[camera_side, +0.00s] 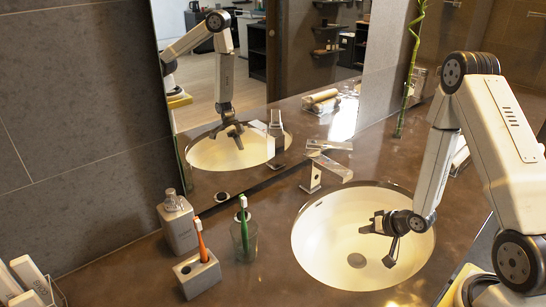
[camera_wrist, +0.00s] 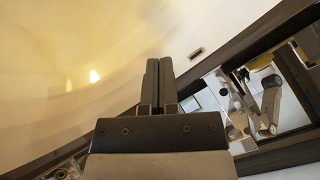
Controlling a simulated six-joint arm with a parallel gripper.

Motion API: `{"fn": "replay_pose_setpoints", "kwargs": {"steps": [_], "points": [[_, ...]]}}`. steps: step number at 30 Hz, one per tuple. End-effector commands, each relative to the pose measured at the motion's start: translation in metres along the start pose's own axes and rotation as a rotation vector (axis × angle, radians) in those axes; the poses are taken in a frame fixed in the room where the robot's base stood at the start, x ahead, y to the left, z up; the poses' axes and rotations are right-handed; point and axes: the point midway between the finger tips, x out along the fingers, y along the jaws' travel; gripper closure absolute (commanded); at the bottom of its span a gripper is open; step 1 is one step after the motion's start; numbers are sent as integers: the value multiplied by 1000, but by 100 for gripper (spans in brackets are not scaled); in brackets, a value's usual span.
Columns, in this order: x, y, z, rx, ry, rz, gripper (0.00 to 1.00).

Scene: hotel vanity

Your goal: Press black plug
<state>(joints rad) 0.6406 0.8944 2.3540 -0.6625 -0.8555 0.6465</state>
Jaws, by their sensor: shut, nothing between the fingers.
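The black plug (camera_side: 357,260) is a small dark round at the bottom of the white oval basin (camera_side: 318,245) in the side view. My gripper (camera_side: 367,229) is inside the basin's opening, above the plug and apart from it. In the wrist view my gripper's two dark fingers (camera_wrist: 159,66) lie together, shut and empty, against the pale basin wall (camera_wrist: 60,60). I cannot make out the plug in the wrist view. A small dark slot (camera_wrist: 196,53) shows in the basin wall just beyond the fingertips.
A metal faucet (camera_side: 313,178) stands behind the basin. A soap bottle (camera_side: 178,222), a stone holder with an orange toothbrush (camera_side: 198,273), and a glass with a green toothbrush (camera_side: 243,238) stand left. A mirror (camera_side: 240,70) runs behind. The counter front-left of the basin is bare.

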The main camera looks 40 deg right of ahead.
Motion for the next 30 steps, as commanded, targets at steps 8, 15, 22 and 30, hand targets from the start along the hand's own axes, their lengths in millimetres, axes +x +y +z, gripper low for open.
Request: {"fn": "replay_pose_setpoints", "kwargs": {"steps": [8, 15, 22, 30], "points": [[2, 4, 4, 38, 14, -26, 100], [2, 4, 4, 37, 13, -26, 100], [4, 6, 5, 37, 12, -25, 100], [15, 13, 14, 37, 12, -25, 100]]}}
